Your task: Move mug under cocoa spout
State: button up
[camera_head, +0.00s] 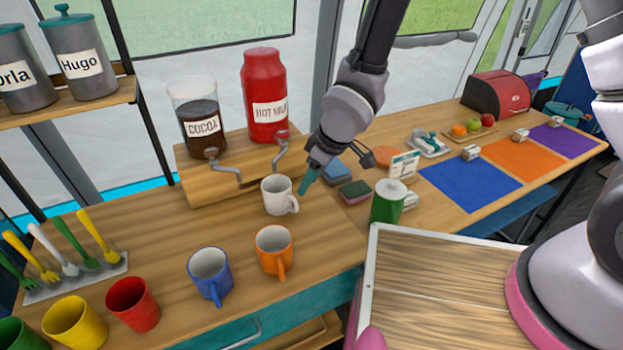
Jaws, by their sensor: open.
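A white mug (276,196) stands upright on the wooden counter (170,235), in front of the wooden dispenser stand (198,180). Its handle points to the lower right. The cocoa dispenser (201,118) is a clear container with dark contents and a "COCOA" label, with a grey spout (222,166) on the stand's front. The mug is to the right of this spout and below the spout of the red hot-milk dispenser (264,95). My gripper (306,183) is open, just right of the mug near its handle. Whether a finger touches the mug cannot be told.
A blue mug (210,276) and an orange mug (274,250) stand in front of the white mug. Red (133,303) and yellow (75,321) cups are at the lower left. Sponges (353,192) and a green can (387,202) are at the right. Counter left of the mug is clear.

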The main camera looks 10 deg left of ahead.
aim_at(297, 203)
jog(key=x, duration=1)
jog(key=shift+w+a+f, duration=0.15)
jog(key=shift+f, duration=0.2)
grip_shut()
